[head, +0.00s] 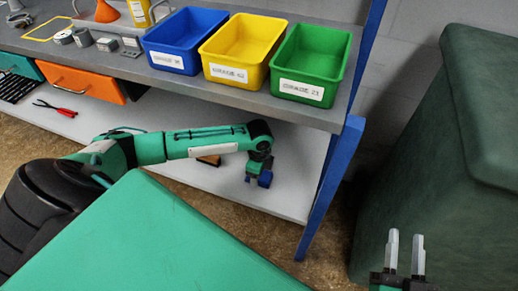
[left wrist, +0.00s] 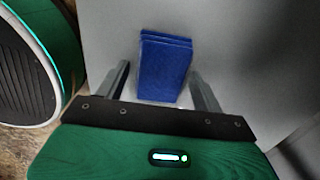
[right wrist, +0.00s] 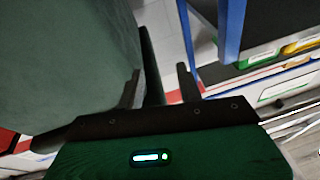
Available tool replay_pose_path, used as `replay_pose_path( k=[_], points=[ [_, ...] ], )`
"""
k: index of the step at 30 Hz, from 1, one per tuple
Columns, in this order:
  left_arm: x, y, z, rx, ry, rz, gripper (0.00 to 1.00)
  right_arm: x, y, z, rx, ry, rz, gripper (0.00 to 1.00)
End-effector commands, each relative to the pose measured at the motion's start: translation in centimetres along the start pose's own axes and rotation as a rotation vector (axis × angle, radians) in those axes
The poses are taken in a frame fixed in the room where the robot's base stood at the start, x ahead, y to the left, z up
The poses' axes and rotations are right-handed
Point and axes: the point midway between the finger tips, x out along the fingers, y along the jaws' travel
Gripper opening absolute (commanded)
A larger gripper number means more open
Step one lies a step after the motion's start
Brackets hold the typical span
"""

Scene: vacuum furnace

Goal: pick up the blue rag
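The blue rag (left wrist: 165,68) is a folded stack lying on the grey lower shelf, seen between the fingers in the left wrist view. In the head view the rag (head: 265,179) is a small blue patch at the tip of my left arm, partly hidden by the gripper. My left gripper (left wrist: 158,85) is open, with a finger on each side of the rag and gaps between fingers and cloth. My right gripper (head: 405,252) is open and empty in front of the dark green box; it also shows in the right wrist view (right wrist: 160,85).
The workbench top (head: 225,88) with blue (head: 180,40), yellow (head: 240,48) and green bins (head: 310,63) overhangs the lower shelf (head: 225,186). A blue bench leg (head: 331,188) stands right of my left gripper. Red-handled pliers (head: 58,109) lie far left. A dark green box (head: 440,170) fills the right.

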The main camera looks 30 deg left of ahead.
Motion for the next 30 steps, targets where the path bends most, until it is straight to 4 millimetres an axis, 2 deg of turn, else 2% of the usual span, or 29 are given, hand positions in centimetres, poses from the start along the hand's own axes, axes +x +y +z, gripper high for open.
replay_pose_path(
  k=[1, 5, 6, 18, 23, 30],
  points=[
    [0.0, 0.0, 0.0, 0.0, 0.0, 0.0, 0.58, 0.0, 0.0, 0.0, 0.0, 0.0, 0.0, 0.36],
    [0.0, 0.0, 0.0, 0.0, 0.0, 0.0, 0.33, 0.0, 0.0, 0.0, 0.0, -0.001, 0.0, 0.36],
    [0.0, 0.0, 0.0, 0.0, 0.0, 0.0, 0.32, 0.0, 0.0, 0.0, 0.0, -0.001, 0.0, 0.36],
    [-0.6, 0.0, 0.0, 0.0, 0.001, -0.001, 0.32, 0.0, 0.0, 0.2, 0.002, -0.022, 0.0, 0.36],
    [-2.1, -0.1, 0.0, 0.001, 0.001, -0.001, 0.32, -1.1, -0.7, 2.6, 0.023, -0.149, -0.003, 0.36],
    [-5.7, -0.1, 0.0, 0.001, 0.001, -0.002, 0.32, -4.0, -2.0, 7.1, 0.062, -0.416, -0.012, 0.36]
  ],
)
